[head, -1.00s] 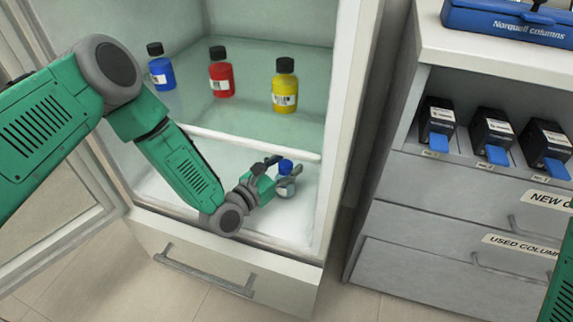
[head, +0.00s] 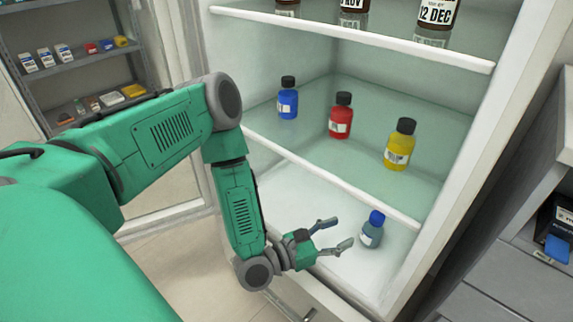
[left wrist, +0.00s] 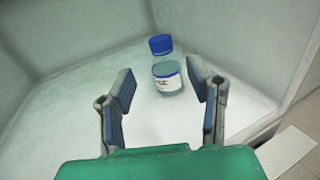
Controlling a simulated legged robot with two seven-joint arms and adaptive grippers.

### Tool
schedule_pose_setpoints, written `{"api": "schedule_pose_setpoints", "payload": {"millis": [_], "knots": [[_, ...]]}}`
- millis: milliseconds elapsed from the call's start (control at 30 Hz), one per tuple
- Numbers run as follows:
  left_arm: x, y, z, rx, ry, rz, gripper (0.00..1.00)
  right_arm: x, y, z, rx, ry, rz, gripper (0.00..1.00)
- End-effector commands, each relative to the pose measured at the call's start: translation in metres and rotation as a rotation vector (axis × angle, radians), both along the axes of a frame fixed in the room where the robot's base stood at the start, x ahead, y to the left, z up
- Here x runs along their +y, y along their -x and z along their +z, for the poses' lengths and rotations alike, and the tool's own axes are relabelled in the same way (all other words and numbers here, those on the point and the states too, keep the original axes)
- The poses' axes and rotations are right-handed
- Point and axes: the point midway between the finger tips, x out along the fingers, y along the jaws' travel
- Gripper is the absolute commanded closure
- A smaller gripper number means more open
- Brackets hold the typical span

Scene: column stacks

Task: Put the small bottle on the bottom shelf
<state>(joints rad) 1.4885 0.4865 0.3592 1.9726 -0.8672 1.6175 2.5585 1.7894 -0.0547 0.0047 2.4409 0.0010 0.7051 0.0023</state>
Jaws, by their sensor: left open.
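The small bottle (head: 371,235) is clear with a blue cap and a pale label. It stands upright on the white bottom shelf (head: 290,190) of the cabinet, near the right side. In the left wrist view the small bottle (left wrist: 167,78) is ahead of the fingers, near the line between them. My left gripper (head: 338,235) is open and empty, just left of the bottle and apart from it. The left gripper's fingers (left wrist: 160,92) are spread wide in the left wrist view. My right gripper is not in view.
Blue (head: 288,100), red (head: 341,117) and yellow (head: 400,146) bottles stand on the glass shelf above. Its white front edge (head: 330,178) runs over my gripper's space. Labelled dark bottles (head: 438,20) stand on the top shelf. A drawer unit (head: 510,265) is at right.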

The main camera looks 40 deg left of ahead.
Motion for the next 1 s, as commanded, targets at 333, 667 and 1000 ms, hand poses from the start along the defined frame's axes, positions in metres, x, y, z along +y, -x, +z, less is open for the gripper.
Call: {"api": "schedule_pose_setpoints", "payload": {"millis": [333,667,1000], "knots": [[-0.033,0.035,-0.04,0.04,-0.566,-0.172,0.54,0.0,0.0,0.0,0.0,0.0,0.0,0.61],[-0.018,0.148,-0.1,-0.088,-1.626,-0.924,0.54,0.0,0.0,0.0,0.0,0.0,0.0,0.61],[0.053,0.245,-0.095,-0.401,-2.041,-1.825,0.54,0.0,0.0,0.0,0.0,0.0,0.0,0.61]]}}
